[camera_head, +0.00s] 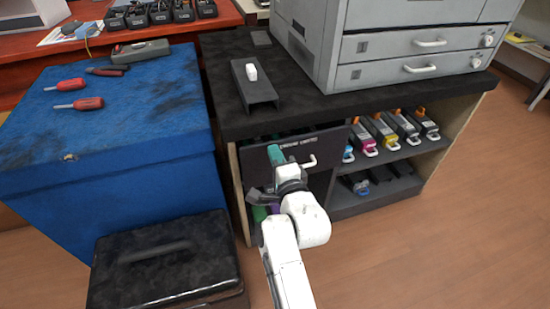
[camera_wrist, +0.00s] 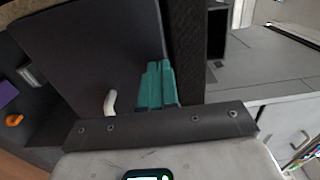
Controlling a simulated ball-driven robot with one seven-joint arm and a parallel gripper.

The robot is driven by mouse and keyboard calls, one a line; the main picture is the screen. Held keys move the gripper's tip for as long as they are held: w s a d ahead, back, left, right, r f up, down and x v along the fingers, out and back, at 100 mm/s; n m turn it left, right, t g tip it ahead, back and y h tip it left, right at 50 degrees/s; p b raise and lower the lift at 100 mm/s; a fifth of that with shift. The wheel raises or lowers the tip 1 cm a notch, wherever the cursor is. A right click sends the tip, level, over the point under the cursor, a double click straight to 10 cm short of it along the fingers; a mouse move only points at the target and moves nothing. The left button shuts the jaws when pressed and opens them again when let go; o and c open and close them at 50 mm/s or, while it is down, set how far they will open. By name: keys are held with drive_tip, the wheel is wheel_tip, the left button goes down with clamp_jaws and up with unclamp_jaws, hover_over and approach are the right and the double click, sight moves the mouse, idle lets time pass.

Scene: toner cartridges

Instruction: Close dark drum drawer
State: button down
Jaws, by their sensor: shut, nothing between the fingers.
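The dark drawer front (camera_head: 330,142) sits under the black countertop on the left side of the cabinet. It has a pale label and a white handle (camera_head: 309,162). It seems to stand slightly out from the cabinet, but how far I cannot tell. My gripper (camera_head: 275,154), with teal fingers, is shut and empty in front of the drawer's left part, left of the handle. In the wrist view the teal fingers (camera_wrist: 155,84) are together against the dark panel (camera_wrist: 90,50), with the white handle (camera_wrist: 110,102) beside them. Whether they touch it is unclear.
A blue cloth-covered table (camera_head: 110,130) with red screwdrivers (camera_head: 78,103) stands at left. A black-lidded box (camera_head: 165,260) is on the floor before it. Right of the drawer, a shelf holds toner cartridges (camera_head: 380,130). A grey printer (camera_head: 400,50) stands on the countertop (camera_head: 225,80). The floor at right is clear.

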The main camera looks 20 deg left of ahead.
sight(271, 142)
drive_tip(key=shift+w+a, duration=0.15)
drive_tip(key=b+x, duration=0.2)
drive_tip(key=x, duration=0.2)
drive_tip(key=shift+w, duration=0.1)
drive_tip(key=shift+r, duration=0.25)
idle(0.4)
